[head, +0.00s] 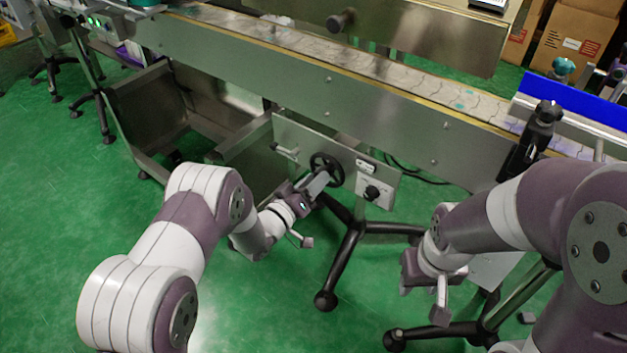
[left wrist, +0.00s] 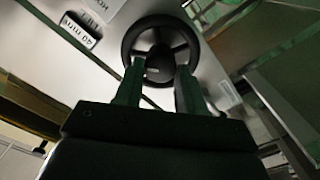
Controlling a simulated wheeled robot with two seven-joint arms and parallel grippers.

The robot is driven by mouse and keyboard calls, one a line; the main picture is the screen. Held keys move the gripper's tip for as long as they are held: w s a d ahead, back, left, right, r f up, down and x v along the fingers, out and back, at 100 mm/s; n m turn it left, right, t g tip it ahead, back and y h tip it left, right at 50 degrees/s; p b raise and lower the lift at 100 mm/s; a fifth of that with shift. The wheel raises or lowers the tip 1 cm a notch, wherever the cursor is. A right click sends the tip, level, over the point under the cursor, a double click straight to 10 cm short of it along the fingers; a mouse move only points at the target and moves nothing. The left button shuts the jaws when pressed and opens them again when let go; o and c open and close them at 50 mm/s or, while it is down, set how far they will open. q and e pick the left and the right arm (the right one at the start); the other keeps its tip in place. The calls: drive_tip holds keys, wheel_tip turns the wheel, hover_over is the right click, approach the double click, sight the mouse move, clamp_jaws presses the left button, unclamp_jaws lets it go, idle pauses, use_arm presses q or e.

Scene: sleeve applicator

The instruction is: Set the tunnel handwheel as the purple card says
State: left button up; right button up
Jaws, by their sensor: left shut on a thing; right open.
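The black handwheel (head: 327,168) sits on a grey plate (head: 290,138) below the conveyor. In the left wrist view the handwheel (left wrist: 133,40) is a round rim with spokes and a dark hub. My left gripper (head: 321,182) reaches it from the front and is shut on it; in the left wrist view its two fingers (left wrist: 158,70) lie either side of the hub. A small white readout (left wrist: 78,30) beside the wheel appears upside down and seems to read "40 mm". My right gripper (head: 422,290) is open and empty, low at the right. I cannot make out the purple card.
The conveyor (head: 330,85) runs across above. A black stand leg (head: 340,265) stands below the plate. A blue-topped rail (head: 570,108) is at the right. Green floor is clear at the left.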

use_arm(q)
drive_tip(key=shift+f, duration=0.15)
drive_tip(key=o, duration=1.1)
drive_tip(key=shift+c, duration=0.2)
drive_tip(key=p+v, duration=0.3)
drive_tip(key=v, duration=0.9)
drive_tip(key=shift+s+a, duration=0.2)
drive_tip(key=shift+s, duration=0.1)
